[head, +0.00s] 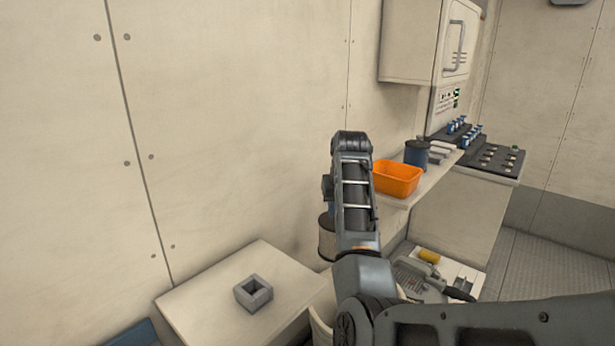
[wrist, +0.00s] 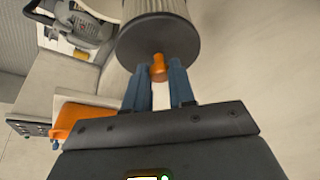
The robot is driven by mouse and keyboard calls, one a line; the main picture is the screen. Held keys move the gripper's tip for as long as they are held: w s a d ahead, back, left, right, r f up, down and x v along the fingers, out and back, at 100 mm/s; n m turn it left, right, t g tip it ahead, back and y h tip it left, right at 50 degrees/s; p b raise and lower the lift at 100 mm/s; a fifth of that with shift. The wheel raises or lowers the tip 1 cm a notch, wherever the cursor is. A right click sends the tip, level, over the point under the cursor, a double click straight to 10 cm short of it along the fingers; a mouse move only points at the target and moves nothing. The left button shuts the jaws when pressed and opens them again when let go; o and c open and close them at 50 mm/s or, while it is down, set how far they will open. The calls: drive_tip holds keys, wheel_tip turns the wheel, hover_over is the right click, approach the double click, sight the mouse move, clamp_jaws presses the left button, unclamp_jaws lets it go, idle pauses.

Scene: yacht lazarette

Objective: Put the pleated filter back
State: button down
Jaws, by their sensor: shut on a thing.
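The pleated filter (wrist: 158,36) is a pale ribbed cylinder with a dark grey end cap and an orange knob (wrist: 158,68). My gripper (wrist: 160,72) has its blue fingers shut on that knob, with the cap just beyond the fingertips. In the head view the filter (head: 326,242) hangs in the air behind my arm, which hides part of it. It is to the right of and above the pale table (head: 205,290). A grey square block (head: 253,293) with a square opening sits on that table; the filter is clear of it.
An orange bin (head: 398,178) and a dark blue can (head: 416,154) stand on the shelf to the right. A grey machine (head: 420,280) and a yellow cylinder (head: 429,256) are lower right. The wall rises behind the table. The table around the block is bare.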

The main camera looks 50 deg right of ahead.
drive_tip(key=s+d+f, duration=0.4)
drive_tip(key=s+f, duration=0.3)
drive_tip(key=f, duration=0.3)
wheel_tip(320, 180, down, 23)
drive_tip(key=b, duration=1.5)
drive_tip(key=shift+w+r+m+b, duration=0.2)
drive_tip(key=shift+w+m+b, duration=0.1)
drive_tip(key=shift+b, duration=0.1)
drive_tip(key=shift+s+f+p, duration=0.1)
drive_tip(key=shift+f+p, duration=0.15)
drive_tip(key=shift+p, duration=0.05)
idle(0.3)
drive_tip(key=shift+f, duration=0.2)
idle(0.3)
drive_tip(key=shift+f+b, duration=0.35)
drive_tip(key=shift+f, duration=0.35)
drive_tip(key=shift+f, duration=0.25)
idle(1.3)
